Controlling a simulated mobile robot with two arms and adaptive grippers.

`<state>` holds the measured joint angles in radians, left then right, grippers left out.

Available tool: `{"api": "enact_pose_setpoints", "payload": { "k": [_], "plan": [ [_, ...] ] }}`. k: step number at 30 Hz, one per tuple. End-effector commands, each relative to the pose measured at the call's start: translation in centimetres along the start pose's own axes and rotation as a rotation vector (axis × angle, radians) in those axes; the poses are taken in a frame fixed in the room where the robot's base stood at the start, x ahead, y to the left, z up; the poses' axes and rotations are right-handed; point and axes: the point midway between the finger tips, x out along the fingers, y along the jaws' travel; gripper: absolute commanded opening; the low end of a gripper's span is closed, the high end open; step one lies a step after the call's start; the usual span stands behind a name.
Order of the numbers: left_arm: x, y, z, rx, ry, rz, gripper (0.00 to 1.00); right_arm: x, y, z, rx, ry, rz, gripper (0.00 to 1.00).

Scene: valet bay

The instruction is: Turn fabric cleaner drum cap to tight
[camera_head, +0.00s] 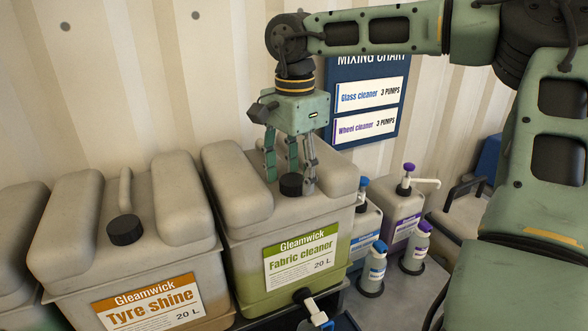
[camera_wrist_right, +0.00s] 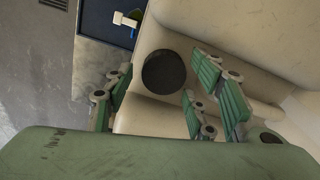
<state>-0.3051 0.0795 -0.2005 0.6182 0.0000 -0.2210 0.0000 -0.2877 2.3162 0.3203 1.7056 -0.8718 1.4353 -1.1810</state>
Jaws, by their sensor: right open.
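The fabric cleaner drum (camera_head: 240,212) is a beige container with a green-edged label, standing in the middle of the head view. Its black round cap (camera_head: 291,185) is on top, towards the front edge. My right gripper (camera_head: 290,185) points down over the drum top, its fingers open around or just beside the cap. In the right wrist view the cap (camera_wrist_right: 164,72) shows between the spread green fingers of the gripper (camera_wrist_right: 165,100), with visible gaps and no clear contact. Whether the cap is tight cannot be seen. My left gripper is not in view.
The tyre shine drum (camera_head: 150,240) with its black cap stands to the left. A tap (camera_head: 312,305) sticks out at the drum's front. The wall with a mixing chart (camera_head: 365,100) is behind.

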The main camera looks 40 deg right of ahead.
Motion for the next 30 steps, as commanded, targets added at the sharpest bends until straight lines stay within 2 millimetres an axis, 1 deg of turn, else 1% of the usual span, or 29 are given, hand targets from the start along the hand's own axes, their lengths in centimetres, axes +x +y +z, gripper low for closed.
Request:
{"api": "enact_pose_setpoints", "payload": {
  "k": [3,6,10,18,24,30],
  "plan": [
    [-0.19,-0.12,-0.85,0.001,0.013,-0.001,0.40,0.51,0.05,0.01,-0.001,0.000,0.001,0.51],
    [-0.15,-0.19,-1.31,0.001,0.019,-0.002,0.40,0.61,0.03,0.02,-0.001,0.000,0.000,0.51],
    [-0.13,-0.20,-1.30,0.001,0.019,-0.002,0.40,0.60,0.03,0.01,-0.001,0.000,0.000,0.51],
    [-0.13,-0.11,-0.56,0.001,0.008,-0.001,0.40,0.57,0.04,0.02,-0.001,0.000,0.000,0.27],
    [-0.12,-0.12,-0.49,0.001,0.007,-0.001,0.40,0.60,0.06,0.02,-0.001,0.000,0.001,0.10],
    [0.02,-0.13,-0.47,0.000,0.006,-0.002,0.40,0.67,0.09,0.03,0.010,0.000,0.003,0.09]
  ]
}}
